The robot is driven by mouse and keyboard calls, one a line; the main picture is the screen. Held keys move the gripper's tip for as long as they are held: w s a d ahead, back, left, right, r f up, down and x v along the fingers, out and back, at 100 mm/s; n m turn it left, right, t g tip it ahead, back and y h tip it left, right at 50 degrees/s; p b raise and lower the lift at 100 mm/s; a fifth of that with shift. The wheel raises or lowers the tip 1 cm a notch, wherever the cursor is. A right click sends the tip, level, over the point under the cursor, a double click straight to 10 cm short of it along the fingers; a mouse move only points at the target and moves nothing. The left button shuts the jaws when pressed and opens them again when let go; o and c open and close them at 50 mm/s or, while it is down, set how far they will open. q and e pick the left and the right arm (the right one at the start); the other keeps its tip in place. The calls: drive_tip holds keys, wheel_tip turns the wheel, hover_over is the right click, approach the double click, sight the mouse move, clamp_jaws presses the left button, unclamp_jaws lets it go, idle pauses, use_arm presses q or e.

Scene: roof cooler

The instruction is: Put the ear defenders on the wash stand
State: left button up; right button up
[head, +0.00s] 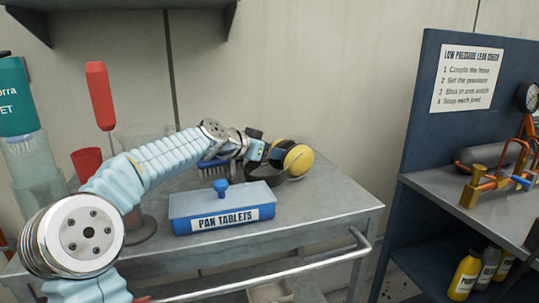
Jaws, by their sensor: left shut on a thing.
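The ear defenders (298,160), with yellow cups, are in the head view at the right end of my left arm. My left gripper (264,150) is shut on them over the back right part of a grey metal table with a front rail (335,205), which may be the wash stand. My gripper and arm hide part of them. I cannot tell whether they touch the tabletop or are held just above it.
A blue box labelled PAN TABLETS (222,208) stands at the table's front, with a blue brush (215,169) behind it. A red-handled tool (99,95) and red cup (87,163) are left. The tabletop's right end is clear. A blue shelf unit (415,170) stands right.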

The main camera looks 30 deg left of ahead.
use_arm(q)
drive_tip(key=shift+f, duration=0.15)
drive_tip(key=shift+f, duration=0.2)
drive_tip(key=o, duration=1.2)
drive_tip(key=shift+r, duration=0.1)
drive_tip(key=shift+r, duration=0.1)
drive_tip(key=shift+s+a, duration=0.1)
drive_tip(key=shift+s, duration=0.15)
drive_tip(key=b+v, duration=0.4)
drive_tip(key=v, duration=0.2)
drive_tip(key=shift+s, duration=0.2)
drive_tip(key=shift+s+r, duration=0.2)
drive_tip(key=shift+r, duration=0.1)
